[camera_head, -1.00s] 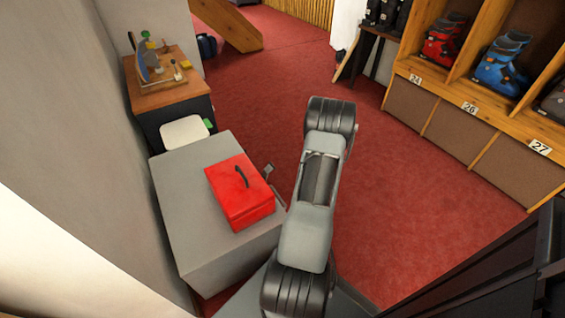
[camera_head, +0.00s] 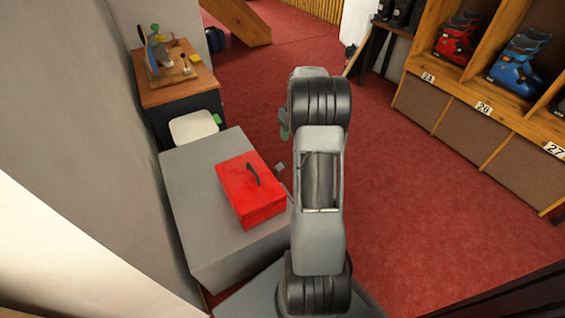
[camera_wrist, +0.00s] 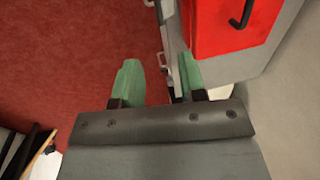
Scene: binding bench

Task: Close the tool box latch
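The red tool box (camera_head: 250,190) sits on a grey cabinet (camera_head: 197,215), with its lid down and a dark handle (camera_head: 253,174) on top. A corner of the box (camera_wrist: 222,30) shows at the top right of the wrist view. Small metal fittings, one in the wrist view (camera_wrist: 163,60), stand off the side near the box; I cannot tell which is the latch or how it is set. My gripper (camera_wrist: 159,62) is open and empty, with green fingers pointing towards the fittings. The right finger is close to the cabinet side. In the head view my arm hides most of the gripper.
A small wooden-topped table (camera_head: 175,92) with tools stands behind the cabinet, by the grey wall. A white seat (camera_head: 193,127) stands between them. Red carpet (camera_head: 420,190) lies open to the right, up to the boot shelves (camera_head: 468,120).

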